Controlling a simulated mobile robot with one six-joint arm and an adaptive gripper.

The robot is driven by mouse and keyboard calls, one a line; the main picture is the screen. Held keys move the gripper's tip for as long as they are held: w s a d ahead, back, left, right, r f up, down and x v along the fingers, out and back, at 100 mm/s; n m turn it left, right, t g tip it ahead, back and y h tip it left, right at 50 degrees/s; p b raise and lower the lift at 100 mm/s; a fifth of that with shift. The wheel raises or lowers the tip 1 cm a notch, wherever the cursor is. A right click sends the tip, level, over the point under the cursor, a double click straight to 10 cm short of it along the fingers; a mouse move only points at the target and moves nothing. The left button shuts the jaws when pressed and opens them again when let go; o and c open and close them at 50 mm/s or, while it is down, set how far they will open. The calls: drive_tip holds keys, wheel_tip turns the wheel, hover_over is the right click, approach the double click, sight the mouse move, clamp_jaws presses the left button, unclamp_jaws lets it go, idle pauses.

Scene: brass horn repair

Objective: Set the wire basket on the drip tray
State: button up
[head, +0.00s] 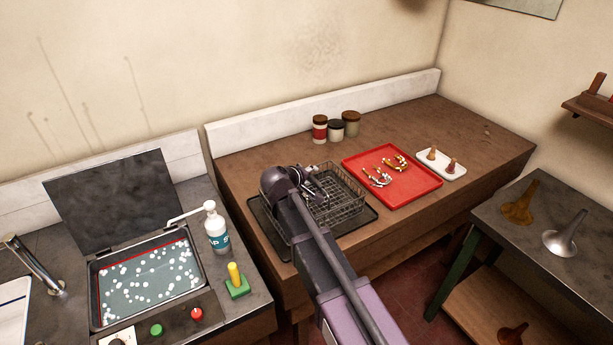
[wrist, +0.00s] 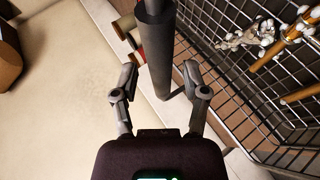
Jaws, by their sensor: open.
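The wire basket (head: 345,205) is a dark mesh box on the brown bench. It appears to sit upright on the dark, flat drip tray (head: 268,229), whose rim shows to its left and right. My gripper (head: 312,184) is over the basket's left back part, and my arm hides the basket's left front. In the wrist view my gripper (wrist: 160,97) is open, its fingers on either side of a thick dark grey bar, apparently the basket's handle. The fingers look apart from it. The basket mesh (wrist: 235,85) fills the right, with silver and brass-coloured parts inside.
A red tray (head: 420,184) with small horn parts lies right of the basket, beside a white dish (head: 448,160). Several jars (head: 337,128) stand behind. At left is a bubbly tank (head: 150,280) with its lid up and a soap bottle (head: 216,230).

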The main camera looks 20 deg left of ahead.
drive_tip(key=p+v, duration=0.6)
drive_tip(key=v, duration=0.6)
idle(0.8)
drive_tip(key=w+d+f+m+g+h, duration=0.1)
drive_tip(key=d+f+m+g, duration=0.2)
drive_tip(key=d, duration=0.9)
drive_tip(key=w+d+f+m+g+h, duration=0.1)
drive_tip(key=d+f+m+g, duration=0.2)
drive_tip(key=d, duration=0.9)
drive_tip(key=s+d+f+m+g+y, duration=0.1)
drive_tip(key=s+d+m+g+y, duration=0.1)
drive_tip(key=d, duration=0.8)
drive_tip(key=s+d+f+m+g+y, duration=0.2)
drive_tip(key=s+d, duration=0.5)
drive_tip(key=d, duration=0.4)
drive_tip(key=shift+m+g+y, duration=0.4)
drive_tip(key=shift+m+g, duration=0.3)
drive_tip(key=shift+m, duration=0.5)
